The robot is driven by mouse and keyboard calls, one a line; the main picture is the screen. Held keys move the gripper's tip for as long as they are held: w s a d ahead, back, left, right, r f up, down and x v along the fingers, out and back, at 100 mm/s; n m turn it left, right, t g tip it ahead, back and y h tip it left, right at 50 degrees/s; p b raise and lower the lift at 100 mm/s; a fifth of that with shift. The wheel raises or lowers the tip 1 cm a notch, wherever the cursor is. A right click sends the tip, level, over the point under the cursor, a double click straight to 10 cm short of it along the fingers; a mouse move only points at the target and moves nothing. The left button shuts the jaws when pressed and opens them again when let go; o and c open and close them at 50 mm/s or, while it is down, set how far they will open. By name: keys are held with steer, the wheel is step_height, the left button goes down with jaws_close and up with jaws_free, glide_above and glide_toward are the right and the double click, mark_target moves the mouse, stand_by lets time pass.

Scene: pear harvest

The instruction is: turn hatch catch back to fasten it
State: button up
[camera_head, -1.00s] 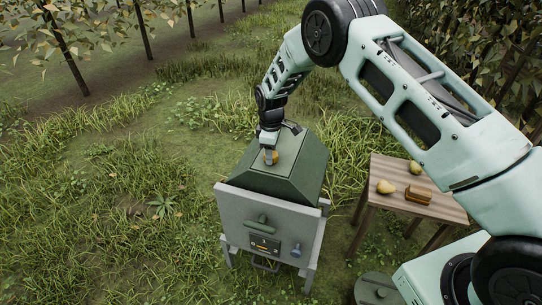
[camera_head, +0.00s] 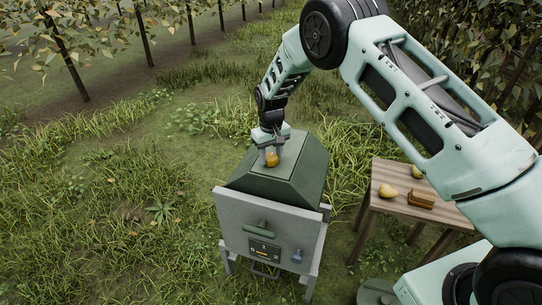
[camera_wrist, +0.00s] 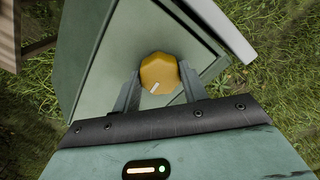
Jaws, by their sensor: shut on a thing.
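The hatch catch is a faceted yellow knob (camera_head: 272,159) on the flat top of the green hood (camera_head: 300,165). In the wrist view the knob (camera_wrist: 158,70) carries a short white mark on its face, pointing toward the lower left. My gripper (camera_head: 271,155) points straight down over it, with one finger on each side of the knob. In the wrist view the fingers of my gripper (camera_wrist: 160,84) are shut on the knob. The panel edge around it looks flush in the wrist view.
The hood sits on a grey box (camera_head: 232,213) with a green handle (camera_head: 261,226) and small dark panel (camera_head: 265,250) on its front. A wooden table (camera_head: 390,212) at the right holds pears (camera_head: 388,191) and a brown block (camera_head: 420,198). Grass surrounds them.

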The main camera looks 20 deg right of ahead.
mark_target(271, 156)
steer(key=shift+m, duration=0.5)
steer(key=o, duration=1)
steer(key=shift+r, duration=0.1)
step_height(271, 156, up, 17)
steer(key=b, duration=0.1)
steer(key=shift+r+b, duration=0.15)
steer(key=shift+b, duration=0.2)
